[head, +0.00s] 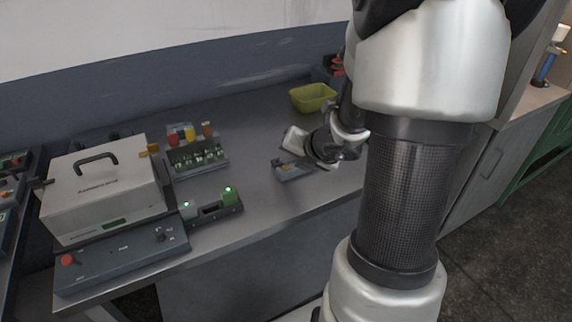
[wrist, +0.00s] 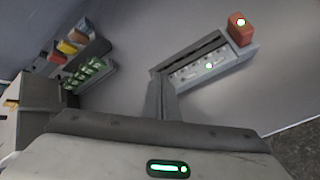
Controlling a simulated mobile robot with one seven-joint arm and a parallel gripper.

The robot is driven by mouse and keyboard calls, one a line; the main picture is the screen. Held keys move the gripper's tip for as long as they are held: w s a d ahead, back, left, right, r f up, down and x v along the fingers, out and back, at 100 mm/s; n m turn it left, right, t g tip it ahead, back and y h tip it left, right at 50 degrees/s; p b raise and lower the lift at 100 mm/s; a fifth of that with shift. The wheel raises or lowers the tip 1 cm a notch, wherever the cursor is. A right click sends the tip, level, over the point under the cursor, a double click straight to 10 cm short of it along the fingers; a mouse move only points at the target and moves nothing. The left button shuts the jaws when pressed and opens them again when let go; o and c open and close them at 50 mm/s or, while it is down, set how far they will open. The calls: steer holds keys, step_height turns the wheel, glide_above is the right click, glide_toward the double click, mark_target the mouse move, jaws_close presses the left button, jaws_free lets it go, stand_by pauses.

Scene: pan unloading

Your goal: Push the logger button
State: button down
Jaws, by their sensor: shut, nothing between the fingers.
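I cannot read which device is the logger. A small grey device (head: 292,172) sits on the bench just below my gripper (head: 287,160). The wrist view has a long grey device (wrist: 196,62) with a row of small round details, a lit green spot (wrist: 209,66) and a red-orange block (wrist: 240,30) with a white light at its right end. It looks like the same device, but I cannot be sure. My gripper (wrist: 166,84) is shut and empty, its fingertips beside the device's left end in the picture. Contact is not clear.
A yellow-green bin (head: 313,98) is behind. Bench (head: 248,130) is clear between.

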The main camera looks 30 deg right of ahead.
steer(key=shift+r+p, duration=0.3)
steer(key=shift+r, duration=0.3)
step_height(320, 180, up, 6)
steer(key=p, duration=0.6)
